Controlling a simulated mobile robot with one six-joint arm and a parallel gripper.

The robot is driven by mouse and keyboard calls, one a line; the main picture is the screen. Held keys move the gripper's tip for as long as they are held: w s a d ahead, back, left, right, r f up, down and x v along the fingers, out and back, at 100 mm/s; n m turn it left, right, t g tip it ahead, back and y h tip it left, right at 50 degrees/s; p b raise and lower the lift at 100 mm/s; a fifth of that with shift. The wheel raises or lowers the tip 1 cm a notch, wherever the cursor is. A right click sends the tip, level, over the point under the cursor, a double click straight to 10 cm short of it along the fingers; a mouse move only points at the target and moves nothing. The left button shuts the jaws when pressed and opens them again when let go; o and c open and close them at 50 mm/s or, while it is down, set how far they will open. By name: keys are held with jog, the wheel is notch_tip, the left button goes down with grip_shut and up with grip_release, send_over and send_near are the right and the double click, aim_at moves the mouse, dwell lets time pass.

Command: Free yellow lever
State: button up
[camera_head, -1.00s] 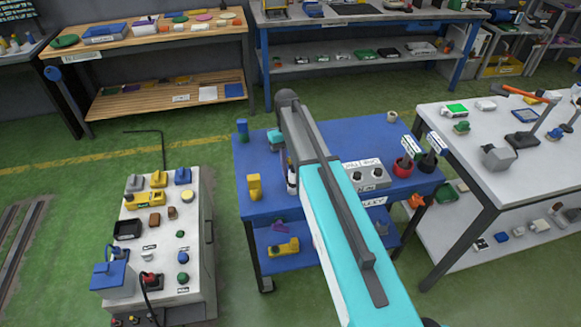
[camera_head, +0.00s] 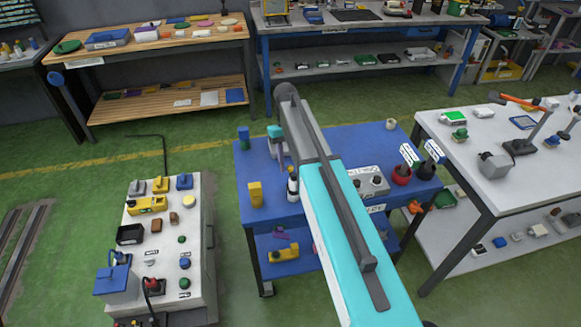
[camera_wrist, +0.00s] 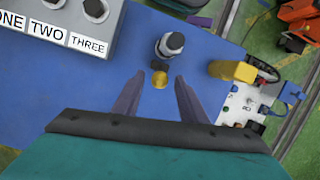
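A yellow lever (camera_head: 160,185) stands on the grey console at the left, between a grey lever (camera_head: 137,187) and a blue lever (camera_head: 184,181). A yellow block-like piece (camera_head: 146,204) sits just in front of it; I cannot tell whether they touch. My gripper (camera_wrist: 160,75) is open over the blue table, away from the console.
The blue table (camera_head: 325,199) carries a yellow block (camera_head: 255,194), a grey three-knob box (camera_head: 369,181) and red and black pots at the right. The console (camera_head: 166,237) also holds a black tray (camera_head: 130,234), buttons and a blue box (camera_head: 115,282). Green floor separates console and table.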

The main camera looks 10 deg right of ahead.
jog(key=shift+p+v, duration=0.35)
jog(key=shift+v, duration=0.85)
